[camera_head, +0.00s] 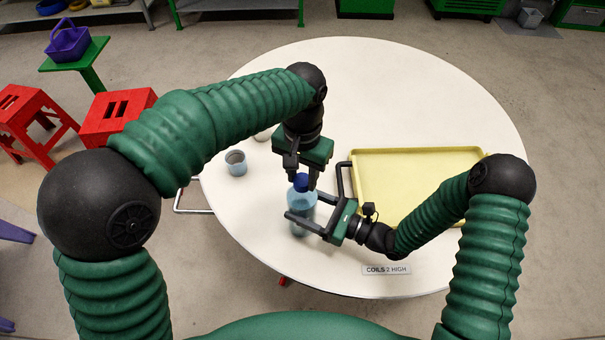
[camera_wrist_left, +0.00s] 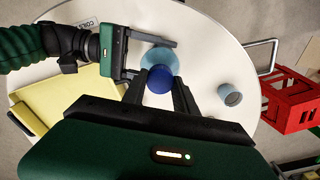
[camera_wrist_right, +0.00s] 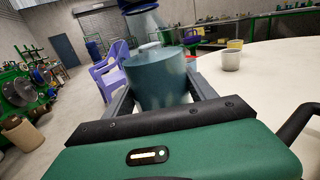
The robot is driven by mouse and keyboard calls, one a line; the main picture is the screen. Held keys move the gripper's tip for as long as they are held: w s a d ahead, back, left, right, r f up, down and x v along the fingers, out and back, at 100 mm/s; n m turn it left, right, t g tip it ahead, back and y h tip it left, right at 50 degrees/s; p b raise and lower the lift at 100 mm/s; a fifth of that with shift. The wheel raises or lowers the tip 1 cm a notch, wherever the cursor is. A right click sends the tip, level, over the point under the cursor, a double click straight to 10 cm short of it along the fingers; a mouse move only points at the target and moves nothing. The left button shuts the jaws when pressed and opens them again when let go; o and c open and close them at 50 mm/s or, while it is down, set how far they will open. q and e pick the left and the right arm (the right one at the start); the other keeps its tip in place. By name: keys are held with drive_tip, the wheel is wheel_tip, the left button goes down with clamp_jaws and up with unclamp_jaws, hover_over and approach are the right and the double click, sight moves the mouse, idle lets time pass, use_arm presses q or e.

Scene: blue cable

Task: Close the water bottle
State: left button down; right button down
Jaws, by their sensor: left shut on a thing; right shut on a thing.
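A translucent blue water bottle (camera_head: 299,222) stands upright near the table's front. My right gripper (camera_head: 301,221) is shut around its body from the right; the bottle (camera_wrist_right: 158,80) also shows between the fingers in the right wrist view. My left gripper (camera_head: 302,184) points down over the bottle and is shut on the dark blue cap (camera_head: 301,181). The cap (camera_wrist_left: 160,79) sits between its fingertips in the left wrist view, over the bottle. In the right wrist view the cap (camera_wrist_right: 138,5) appears above the bottle's open neck, with a gap between them.
A grey cup (camera_head: 236,162) stands on the white round table (camera_head: 400,75) left of the bottle. A pale cup partly hides behind my left arm. A yellow tray (camera_head: 400,165) lies to the right. Red stools (camera_head: 112,112) stand left of the table. The table's far side is clear.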

use_arm(q)
drive_tip(key=c, duration=0.9)
unclamp_jaws()
wheel_tip(320, 180, up, 12)
drive_tip(key=shift+w+f, duration=0.1)
use_arm(e)
drive_tip(key=shift+c, duration=1.1)
unclamp_jaws()
drive_tip(key=v, duration=1.7)
